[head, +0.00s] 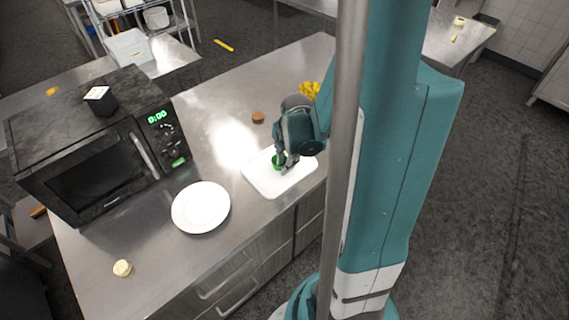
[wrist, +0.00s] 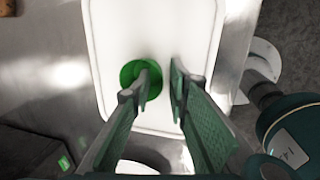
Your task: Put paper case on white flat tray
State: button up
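The green round paper case (wrist: 130,74) is over the white flat tray (wrist: 185,30) in the wrist view and looks to be resting on it. In the head view the paper case (head: 277,161) shows as a small green patch at the tray (head: 261,183), partly hidden by my gripper (head: 284,166). In the wrist view my gripper (wrist: 161,80) points down over the tray with its fingers apart. The left finger overlaps the right side of the case; I cannot tell whether it touches.
A white plate (head: 201,207) lies left of the tray on the steel counter. A black microwave (head: 90,160) with a small dark box (head: 100,100) on top stands further left. A brown round item (head: 258,117) and yellow items (head: 309,90) lie behind. A pale item (head: 122,268) sits front left.

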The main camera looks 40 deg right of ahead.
jog(key=shift+r, duration=0.3)
notch_tip(320, 180, up, 11)
jog(key=s+p, duration=0.2)
jog(key=shift+s+a+r, duration=0.15)
jog(key=shift+r, duration=0.05)
dwell(1.0)
dwell(0.6)
jog(key=s+a+r+m+t, duration=0.1)
jog(key=a+r+m, duration=0.4)
jog(key=a, duration=0.3)
jog(key=s+a+r+m+t, duration=0.1)
jog(key=a+r+m+t, duration=0.1)
jog(key=a+r+m, duration=0.3)
jog(key=s+a+r+m+t, duration=0.1)
jog(key=a+r+m, duration=0.5)
jog(key=a, duration=0.6)
jog(key=shift+m+t, duration=0.5)
jog(key=shift+m, duration=0.5)
